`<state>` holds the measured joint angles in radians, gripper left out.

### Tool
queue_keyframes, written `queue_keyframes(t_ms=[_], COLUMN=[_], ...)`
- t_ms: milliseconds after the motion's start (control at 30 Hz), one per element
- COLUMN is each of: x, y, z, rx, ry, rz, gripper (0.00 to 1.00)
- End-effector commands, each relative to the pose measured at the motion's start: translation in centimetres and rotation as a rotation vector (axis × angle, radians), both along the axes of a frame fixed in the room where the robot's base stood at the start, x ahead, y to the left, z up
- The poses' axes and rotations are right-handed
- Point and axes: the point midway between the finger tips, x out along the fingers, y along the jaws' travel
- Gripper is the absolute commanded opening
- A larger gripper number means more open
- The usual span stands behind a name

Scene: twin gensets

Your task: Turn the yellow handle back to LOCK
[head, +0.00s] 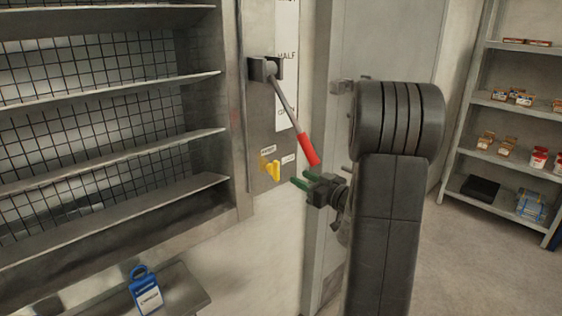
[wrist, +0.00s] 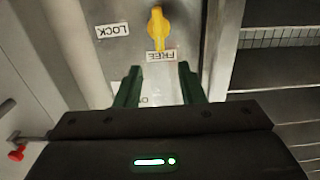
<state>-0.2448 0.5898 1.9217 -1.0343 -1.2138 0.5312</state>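The yellow handle (head: 272,168) is on the grey wall panel, low below the red-gripped lever. In the wrist view the yellow handle (wrist: 157,28) points at the FREE label (wrist: 160,57). The LOCK label (wrist: 112,30) is off to its left; both labels appear upside down there. My gripper (head: 301,179) is just right of the handle in the head view, with its green fingers toward the panel. In the wrist view my gripper (wrist: 159,69) is open and empty, its fingertips apart and short of the handle, which lies beyond the gap between them.
A lever with a red grip (head: 308,149) hangs down slanted just above my gripper. Wire-backed metal shelves (head: 110,150) stand at left, with a blue padlock with a tag (head: 146,291) below. A stocked shelf rack (head: 505,104) stands at right. Floor (head: 450,260) between is clear.

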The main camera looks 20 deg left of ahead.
Motion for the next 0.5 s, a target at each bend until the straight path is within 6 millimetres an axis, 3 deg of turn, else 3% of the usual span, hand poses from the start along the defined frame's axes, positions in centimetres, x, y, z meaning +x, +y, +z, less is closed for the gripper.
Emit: queue_keyframes(t_ms=[300,500], x=[2.5,3.8], y=[6.4,9.4], z=[0.0,0.1], rx=[0.000,0.001], ry=[0.000,0.000], rz=[0.002,0.000], gripper=[0.35,0.35])
